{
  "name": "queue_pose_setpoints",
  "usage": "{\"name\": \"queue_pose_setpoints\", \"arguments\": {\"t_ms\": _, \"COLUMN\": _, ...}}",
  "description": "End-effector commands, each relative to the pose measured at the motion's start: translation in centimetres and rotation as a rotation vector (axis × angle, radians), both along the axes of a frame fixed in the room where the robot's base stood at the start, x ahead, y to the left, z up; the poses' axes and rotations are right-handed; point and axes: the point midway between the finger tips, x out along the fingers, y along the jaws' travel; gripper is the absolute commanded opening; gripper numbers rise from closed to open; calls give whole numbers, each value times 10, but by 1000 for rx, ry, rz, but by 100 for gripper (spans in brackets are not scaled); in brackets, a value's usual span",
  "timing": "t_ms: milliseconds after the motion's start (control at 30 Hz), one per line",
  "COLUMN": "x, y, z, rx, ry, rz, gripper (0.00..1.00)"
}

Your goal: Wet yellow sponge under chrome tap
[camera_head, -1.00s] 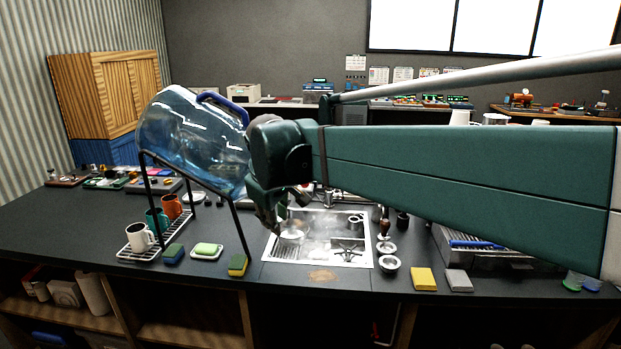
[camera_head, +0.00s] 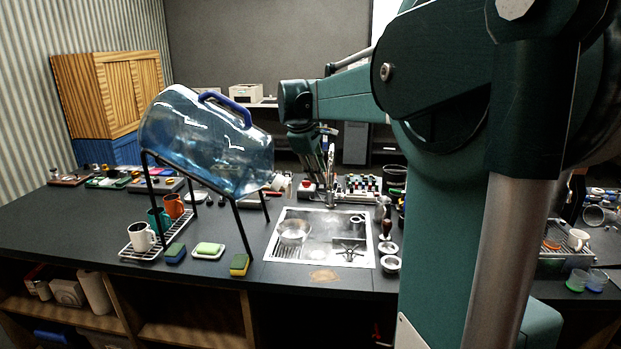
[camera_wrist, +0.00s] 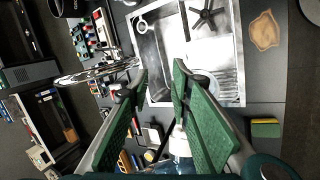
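The plain yellow sponge is not visible now; my arm covers the right front counter where it lay earlier. A yellow sponge with a dark green layer (camera_head: 239,264) lies at the front edge left of the sink and also shows in the wrist view (camera_wrist: 265,128). A yellow-and-blue sponge (camera_head: 175,252) lies further left. The chrome tap (camera_head: 331,180) stands behind the steel sink (camera_head: 350,232). In the wrist view, shiny chrome tubing, apparently the tap (camera_wrist: 95,75), is left of the fingers. My gripper (camera_wrist: 161,72) is open, with no sponge between its green pads, above the sink's back area.
A big blue bottle (camera_head: 205,140) tilts in a black stand, its neck toward the tap. A mug rack (camera_head: 137,252) and a green sponge on a white dish (camera_head: 208,251) are left.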

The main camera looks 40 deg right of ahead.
Motion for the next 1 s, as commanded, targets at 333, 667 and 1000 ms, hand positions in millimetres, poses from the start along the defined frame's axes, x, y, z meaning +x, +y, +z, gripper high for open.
{"name": "queue_pose_setpoints", "arguments": {"t_ms": 333, "x": 24, "y": -89, "z": -10, "rx": -37, "ry": 101, "rz": 21, "gripper": 22}}
{"name": "queue_pose_setpoints", "arguments": {"t_ms": 667, "x": 41, "y": -149, "z": -27, "rx": -29, "ry": 125, "rz": 11, "gripper": 22}}
{"name": "queue_pose_setpoints", "arguments": {"t_ms": 1000, "x": 56, "y": -202, "z": -45, "rx": 9, "ry": 117, "rz": -41, "gripper": 22}}
